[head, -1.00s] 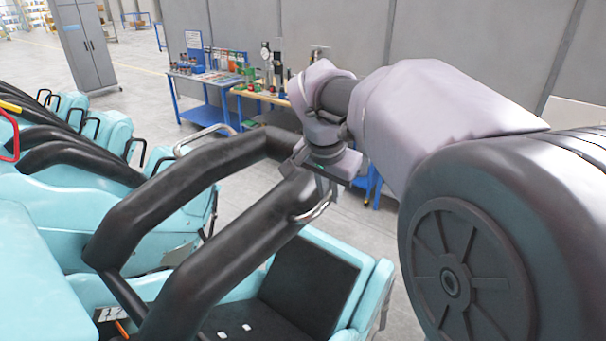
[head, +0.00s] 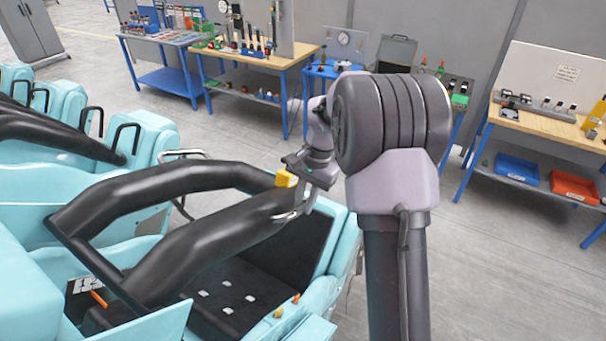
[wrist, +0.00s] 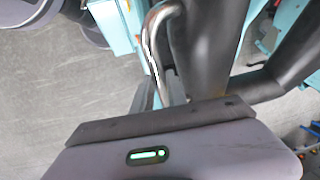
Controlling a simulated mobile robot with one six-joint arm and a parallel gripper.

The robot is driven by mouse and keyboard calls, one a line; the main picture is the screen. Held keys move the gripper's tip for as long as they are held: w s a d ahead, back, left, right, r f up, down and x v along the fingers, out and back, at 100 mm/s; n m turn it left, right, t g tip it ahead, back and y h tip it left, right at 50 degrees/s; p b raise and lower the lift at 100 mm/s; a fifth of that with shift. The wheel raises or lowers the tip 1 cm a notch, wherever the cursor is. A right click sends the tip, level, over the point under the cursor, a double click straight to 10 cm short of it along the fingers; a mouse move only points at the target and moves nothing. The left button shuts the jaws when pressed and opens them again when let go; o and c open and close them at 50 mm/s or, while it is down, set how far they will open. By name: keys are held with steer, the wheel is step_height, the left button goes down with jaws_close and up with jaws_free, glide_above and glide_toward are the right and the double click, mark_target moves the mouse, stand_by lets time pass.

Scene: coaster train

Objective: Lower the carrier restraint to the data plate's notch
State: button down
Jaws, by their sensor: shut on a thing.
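The carrier restraint (head: 215,235) is a thick black padded frame, tilted low over a black seat in a turquoise car. A curved metal grab handle (head: 290,214) sits near its end. My gripper (head: 300,207) is shut on this handle. In the wrist view the handle (wrist: 152,40) runs down between the fingers (wrist: 158,92), beside the black padding (wrist: 205,50). A small black-and-white plate (head: 84,286), perhaps the data plate, lies at the restraint's lower left, with an orange pointer (head: 99,299) beside it. Its notch is too small to make out.
The seat (head: 245,285) below the restraint has several white marks; small orange and yellow pegs (head: 287,305) stand at its front right. A yellow block (head: 286,178) shows beside my gripper. More turquoise cars are at left; workbenches (head: 255,65) stand behind.

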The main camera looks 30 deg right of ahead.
step_height(320, 180, down, 12)
steer(key=s+a+g+y+b, duration=0.2)
steer(key=a+y, duration=0.1)
steer(key=c, duration=1.3)
jaws_free()
steer(key=p+v, duration=0.1)
steer(key=v, duration=1.6)
steer(key=shift+d+r, duration=0.15)
steer(key=shift+r, duration=0.15)
